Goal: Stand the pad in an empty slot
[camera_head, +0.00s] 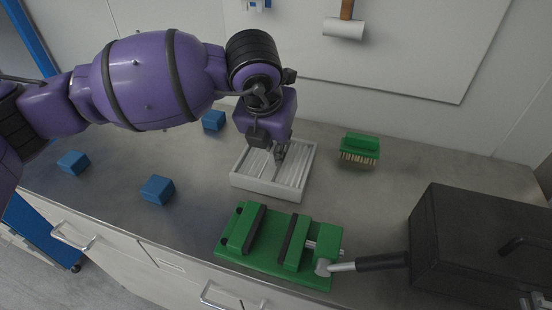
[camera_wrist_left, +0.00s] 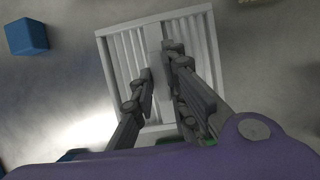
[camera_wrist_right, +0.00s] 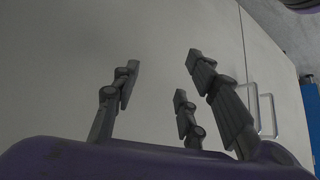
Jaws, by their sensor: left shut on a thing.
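A white slotted rack (camera_head: 236,182) sits on the steel worktop, with thin upright dividers between its slots. It also shows in the left wrist view (camera_wrist_left: 104,52). My left gripper (camera_head: 279,154) points down over the rack and is shut on a pale grey pad (camera_wrist_left: 156,72). The pad shows between the fingers (camera_wrist_left: 160,88) in the left wrist view, over the middle of the rack. Its lower edge is hard to make out, so I cannot tell whether it is inside a slot. My right gripper (camera_wrist_right: 160,85) is open and empty, away from the worktop.
Blue blocks (camera_head: 157,190) lie left of and behind the rack. A green vise (camera_head: 262,240) stands in front of it. A green brush (camera_head: 360,147) lies to its right. A dark toolbox (camera_head: 470,235) fills the front right. Cabinet doors (camera_wrist_right: 180,35) face my right gripper.

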